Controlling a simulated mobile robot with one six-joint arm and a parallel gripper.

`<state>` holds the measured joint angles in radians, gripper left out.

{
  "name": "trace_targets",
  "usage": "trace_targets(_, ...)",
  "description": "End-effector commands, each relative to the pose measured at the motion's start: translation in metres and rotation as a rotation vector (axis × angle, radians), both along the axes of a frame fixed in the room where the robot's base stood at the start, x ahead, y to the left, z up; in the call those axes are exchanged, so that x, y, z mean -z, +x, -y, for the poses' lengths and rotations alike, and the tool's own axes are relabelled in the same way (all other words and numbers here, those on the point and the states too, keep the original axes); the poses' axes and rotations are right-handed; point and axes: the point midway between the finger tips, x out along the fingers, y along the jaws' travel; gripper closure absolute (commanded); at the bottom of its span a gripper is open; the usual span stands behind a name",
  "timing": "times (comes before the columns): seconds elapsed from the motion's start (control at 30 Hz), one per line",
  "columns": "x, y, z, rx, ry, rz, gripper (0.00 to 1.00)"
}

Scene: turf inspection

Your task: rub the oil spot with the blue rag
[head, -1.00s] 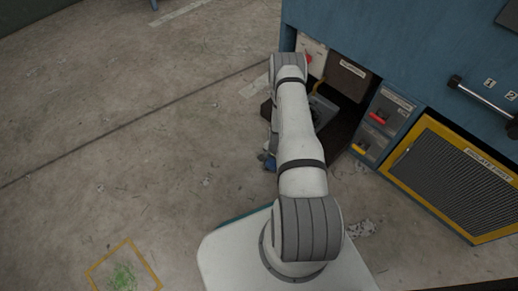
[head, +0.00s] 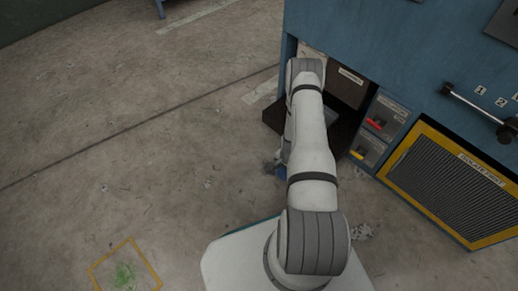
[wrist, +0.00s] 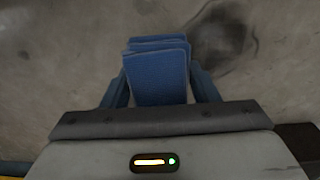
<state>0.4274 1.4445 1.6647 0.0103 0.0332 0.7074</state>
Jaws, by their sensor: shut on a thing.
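The blue rag (wrist: 158,75) is a folded pad held between the two fingers of my gripper (wrist: 160,88) in the wrist view. My gripper is shut on it. A dark, smeared oil spot (wrist: 225,35) lies on the concrete floor, beyond the rag and to its right. The rag and the spot appear apart in the picture; I cannot tell the rag's height over the floor. In the head view my arm hides most of the gripper. A small blue patch (head: 281,172) shows beside the arm, probably the rag or a finger.
A blue cabinet (head: 390,45) stands at the right, with labelled switches (head: 376,123), a yellow-framed grille (head: 450,180) and an open dark bay behind my arm. A yellow square (head: 124,275) with a green patch is marked on the floor at lower left. The left floor is clear.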

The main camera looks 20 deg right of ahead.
Motion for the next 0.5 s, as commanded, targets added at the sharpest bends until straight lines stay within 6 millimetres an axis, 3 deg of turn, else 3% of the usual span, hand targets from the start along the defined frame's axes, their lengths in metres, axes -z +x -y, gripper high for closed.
trace_targets(0.2, -0.024, 0.002, -0.002, -0.005, 0.0, 0.001, 0.64)
trace_targets(0.5, -0.044, 0.002, -0.003, -0.008, 0.0, 0.0, 0.64)
